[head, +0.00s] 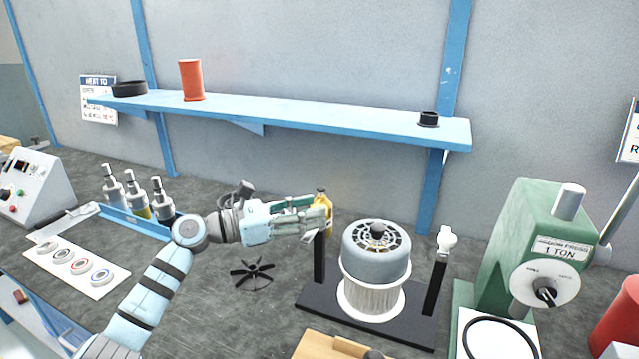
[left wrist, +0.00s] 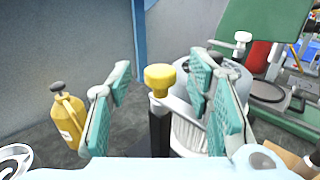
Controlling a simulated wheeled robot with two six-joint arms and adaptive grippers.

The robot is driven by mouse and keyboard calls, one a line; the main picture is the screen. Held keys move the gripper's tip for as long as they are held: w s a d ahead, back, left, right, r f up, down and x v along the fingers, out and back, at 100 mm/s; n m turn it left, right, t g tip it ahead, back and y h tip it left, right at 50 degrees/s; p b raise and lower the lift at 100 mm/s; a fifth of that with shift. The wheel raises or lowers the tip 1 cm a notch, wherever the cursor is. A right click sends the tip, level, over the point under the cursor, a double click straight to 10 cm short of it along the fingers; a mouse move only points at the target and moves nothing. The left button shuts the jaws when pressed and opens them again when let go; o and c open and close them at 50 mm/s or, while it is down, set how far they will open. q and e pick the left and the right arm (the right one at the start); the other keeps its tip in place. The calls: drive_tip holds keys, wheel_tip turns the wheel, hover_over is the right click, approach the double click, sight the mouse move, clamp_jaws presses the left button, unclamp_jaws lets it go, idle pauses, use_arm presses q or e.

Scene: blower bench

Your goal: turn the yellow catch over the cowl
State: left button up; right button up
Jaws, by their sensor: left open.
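The yellow catch (left wrist: 160,77) is a round knob on top of a black post (left wrist: 160,132) in the left wrist view. In the head view the post (head: 320,258) stands left of the blower, and my gripper hides its top. My left gripper (head: 316,218) is open, with its green-padded fingers on either side of the catch in the left wrist view; I cannot tell if they touch it. The grey cowl (head: 376,262) sits on a white ribbed body (head: 370,298); it shows partly behind the right finger in the wrist view. My right gripper is not in view.
A white catch (head: 446,240) tops the right post. A yellow bottle (left wrist: 68,118) stands behind my gripper, near the wall. A black fan wheel (head: 252,273) lies on the bench left of the blower. A green press (head: 530,250) stands right; a blue shelf (head: 300,118) runs above.

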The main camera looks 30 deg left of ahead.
use_arm(q)
drive_tip(key=shift+x, duration=1.5)
drive_tip(key=shift+c, duration=0.2)
clamp_jaws()
